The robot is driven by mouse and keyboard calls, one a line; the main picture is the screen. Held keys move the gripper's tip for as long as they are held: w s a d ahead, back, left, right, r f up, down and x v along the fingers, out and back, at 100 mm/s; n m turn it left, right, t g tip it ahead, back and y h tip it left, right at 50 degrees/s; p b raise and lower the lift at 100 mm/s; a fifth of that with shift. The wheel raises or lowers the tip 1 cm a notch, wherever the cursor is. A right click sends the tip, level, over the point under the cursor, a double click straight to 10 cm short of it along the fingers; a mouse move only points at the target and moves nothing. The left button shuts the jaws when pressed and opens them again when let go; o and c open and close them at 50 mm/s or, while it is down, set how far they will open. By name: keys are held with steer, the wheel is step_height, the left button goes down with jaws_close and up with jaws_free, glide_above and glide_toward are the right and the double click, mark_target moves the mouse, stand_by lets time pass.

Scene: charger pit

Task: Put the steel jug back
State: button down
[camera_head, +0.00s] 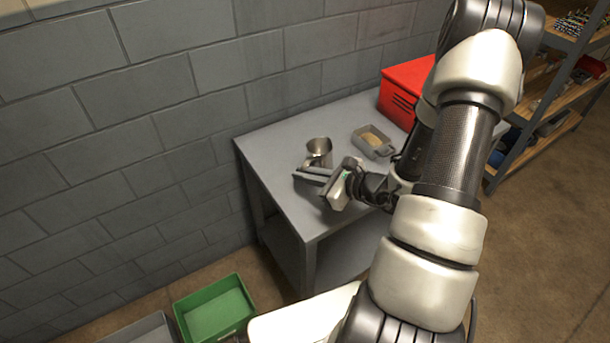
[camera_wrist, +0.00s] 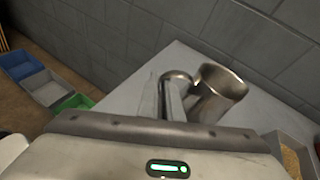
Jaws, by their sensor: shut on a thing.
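The steel jug (camera_head: 319,148) is at the left part of the grey table (camera_head: 275,146), near the wall. It also shows in the wrist view (camera_wrist: 220,92), with its open mouth up and leaning in that tilted picture. My gripper (camera_head: 312,174) is at the near side of the jug, low over the tabletop. In the wrist view its fingers (camera_wrist: 172,98) are shut on the jug's curved handle. The jug's base is partly hidden behind the fingers, so I cannot tell if it touches the table.
A grey tray with tan contents (camera_head: 373,141) stands right of the jug. A red box (camera_head: 406,92) is farther back right. A green bin (camera_head: 215,311) is on the floor, front left. Shelving (camera_head: 545,90) stands at the right. The table's left corner is clear.

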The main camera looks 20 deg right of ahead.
steer(key=shift+f, duration=0.15)
steer(key=c, duration=1.9)
jaws_free()
steer(key=shift+c, duration=0.2)
steer(key=shift+r, duration=0.3)
steer(key=p+v, duration=0.2)
steer(key=v, duration=1)
steer(key=shift+p, duration=0.4)
steer(key=shift+a, duration=0.1)
